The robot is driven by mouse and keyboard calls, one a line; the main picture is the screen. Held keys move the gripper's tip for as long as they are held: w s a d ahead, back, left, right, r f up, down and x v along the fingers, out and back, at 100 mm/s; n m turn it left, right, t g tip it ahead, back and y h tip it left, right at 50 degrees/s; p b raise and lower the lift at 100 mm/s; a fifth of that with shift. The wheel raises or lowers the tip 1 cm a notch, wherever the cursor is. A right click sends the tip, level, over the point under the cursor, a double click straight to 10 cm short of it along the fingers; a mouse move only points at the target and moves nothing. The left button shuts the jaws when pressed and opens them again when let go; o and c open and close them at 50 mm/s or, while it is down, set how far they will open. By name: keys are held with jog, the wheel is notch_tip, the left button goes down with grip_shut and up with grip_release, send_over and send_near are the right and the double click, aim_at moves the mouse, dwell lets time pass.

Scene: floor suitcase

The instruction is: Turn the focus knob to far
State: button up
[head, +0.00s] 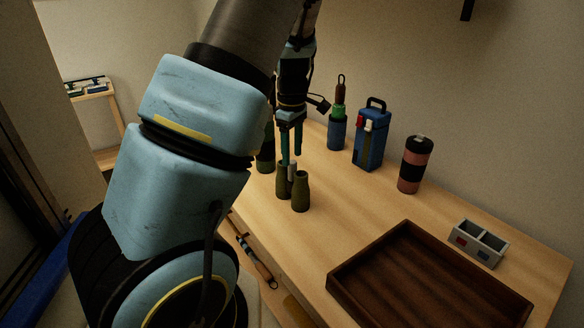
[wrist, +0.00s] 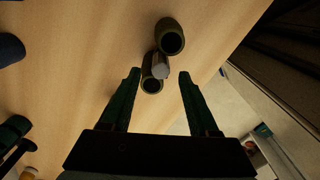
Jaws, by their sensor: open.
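The olive-green binoculars (head: 301,192) stand upright on the wooden table. In the wrist view their two barrels (wrist: 171,38) show end-on with dark openings. The grey focus knob (head: 292,170) sits between the barrels; it also shows in the wrist view (wrist: 160,67). My gripper (head: 291,157) points down just above the binoculars. In the wrist view my gripper (wrist: 159,74) is open, with a finger on either side of the knob's line and gaps on both sides. I cannot tell how high the fingertips are above the knob, nor which way the knob is set.
A dark wooden tray (head: 345,272) and a grey two-compartment box (head: 478,244) are at the front right. A pink-and-black canister (head: 415,164), a blue handled box (head: 370,140) and a blue holder (head: 337,133) stand behind. A dark green object (head: 265,161) is close left of the binoculars.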

aim_at(292, 162)
jog(key=shift+s+f, duration=0.1)
jog(key=shift+f, duration=2.65)
jog(key=shift+c, duration=0.4)
grip_shut()
